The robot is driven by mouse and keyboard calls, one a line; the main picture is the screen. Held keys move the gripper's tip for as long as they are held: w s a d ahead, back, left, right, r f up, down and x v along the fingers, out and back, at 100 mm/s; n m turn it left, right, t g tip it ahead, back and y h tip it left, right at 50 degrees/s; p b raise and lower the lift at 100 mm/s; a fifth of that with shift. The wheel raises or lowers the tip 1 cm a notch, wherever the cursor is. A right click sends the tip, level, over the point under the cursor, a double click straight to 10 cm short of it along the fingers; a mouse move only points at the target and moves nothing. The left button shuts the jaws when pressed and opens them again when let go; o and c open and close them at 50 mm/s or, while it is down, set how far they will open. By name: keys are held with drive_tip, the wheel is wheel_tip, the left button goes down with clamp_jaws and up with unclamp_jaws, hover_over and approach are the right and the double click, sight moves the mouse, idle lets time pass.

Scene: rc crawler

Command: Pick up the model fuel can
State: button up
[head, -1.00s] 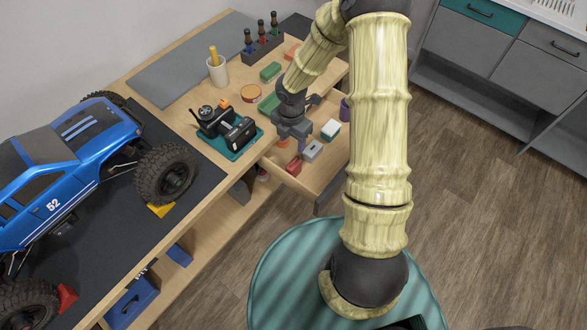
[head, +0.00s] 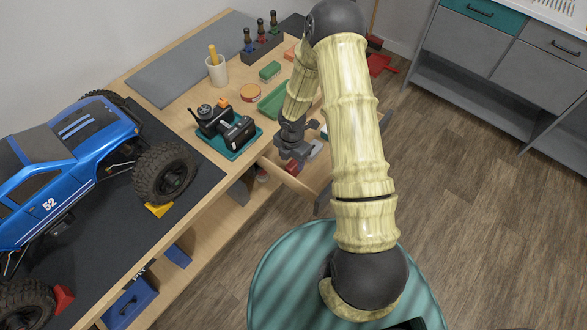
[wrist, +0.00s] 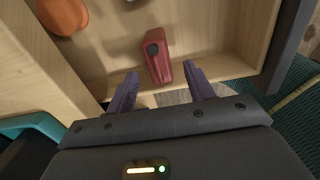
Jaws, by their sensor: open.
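The model fuel can, a small red block-like can with a dark round cap (wrist: 158,57), lies in the open wooden drawer (wrist: 225,68) near one wall in the wrist view. My gripper (wrist: 160,78) is open and empty, its two purple-grey fingers apart. The can lies just beyond the fingertips, roughly centred between them; I cannot tell the height gap.
An orange rounded item (wrist: 63,15) lies in the drawer's corner. On the bench are a teal tray (head: 232,145) with a black transmitter, a green tray (head: 272,103) and a pencil cup (head: 217,70). A blue crawler (head: 70,165) stands at left.

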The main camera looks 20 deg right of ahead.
sight(294, 162)
drive_tip(key=shift+w+d+f, duration=0.1)
drive_tip(key=shift+d+f, duration=0.05)
drive_tip(key=shift+f, duration=0.7)
drive_tip(key=shift+w+d+f, duration=0.1)
drive_tip(key=shift+w+f, duration=0.05)
drive_tip(key=shift+f, duration=0.75)
drive_tip(key=shift+w+d+f, duration=0.1)
drive_tip(key=shift+d+f, duration=0.05)
drive_tip(key=shift+f, duration=0.7)
drive_tip(key=c, duration=1.1)
